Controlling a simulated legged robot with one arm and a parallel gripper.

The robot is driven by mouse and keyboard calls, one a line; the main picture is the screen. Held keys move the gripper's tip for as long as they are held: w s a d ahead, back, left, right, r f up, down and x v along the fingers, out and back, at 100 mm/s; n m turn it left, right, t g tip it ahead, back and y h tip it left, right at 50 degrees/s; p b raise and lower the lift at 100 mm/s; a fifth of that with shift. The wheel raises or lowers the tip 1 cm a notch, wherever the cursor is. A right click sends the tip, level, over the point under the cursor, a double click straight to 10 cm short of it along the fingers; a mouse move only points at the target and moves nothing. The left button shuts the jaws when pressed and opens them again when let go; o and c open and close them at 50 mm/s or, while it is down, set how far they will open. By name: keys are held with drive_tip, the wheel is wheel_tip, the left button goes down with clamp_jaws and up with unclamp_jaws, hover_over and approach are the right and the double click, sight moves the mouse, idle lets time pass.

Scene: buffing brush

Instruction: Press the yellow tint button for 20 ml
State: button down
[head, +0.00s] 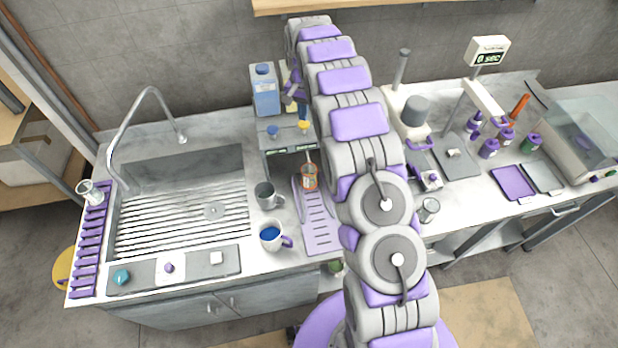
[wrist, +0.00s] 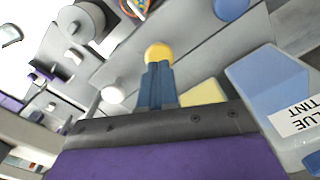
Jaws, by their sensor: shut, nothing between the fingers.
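The tint dispenser (head: 275,143) stands at the back of the counter, right of the sink. Its yellow button (head: 303,126) is on top, to the right of a blue button (head: 272,131). My gripper (head: 301,112) is shut and empty, pointing down just above the yellow button. In the wrist view the shut fingertips (wrist: 157,68) are right at the yellow button (wrist: 158,53) and cover its near part. I cannot tell whether they touch. A glass (head: 309,177) with orange content stands below the dispenser's spout. The blue button (wrist: 231,8) also shows in the wrist view.
A blue tint bottle (head: 264,92) stands on the dispenser close to my gripper; it also shows in the wrist view (wrist: 270,85). A grey mug (head: 266,196) and a mug with blue liquid (head: 271,235) stand in front, beside a purple drip tray (head: 320,228). My arm hides the counter's middle.

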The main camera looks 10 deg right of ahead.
drive_tip(key=shift+r+p, duration=0.6)
drive_tip(key=shift+r, duration=2.2)
drive_tip(key=s+r+n+g+b, duration=0.15)
drive_tip(key=s+b, duration=0.35)
drive_tip(key=s, duration=0.7)
drive_tip(key=s+r+n+t+b, duration=0.15)
drive_tip(key=s+b, duration=0.35)
drive_tip(key=s, duration=0.7)
drive_tip(key=s+f+n+g+b, duration=0.1)
drive_tip(key=s+f+b, duration=0.3)
drive_tip(key=s, duration=1)
drive_tip(key=s+f+n+b, duration=0.2)
drive_tip(key=s+f, duration=0.3)
drive_tip(key=s, duration=0.9)
drive_tip(key=shift+s+f+g+b, duration=0.25)
drive_tip(key=shift+s+g+b, duration=0.15)
drive_tip(key=shift+b, duration=0.45)
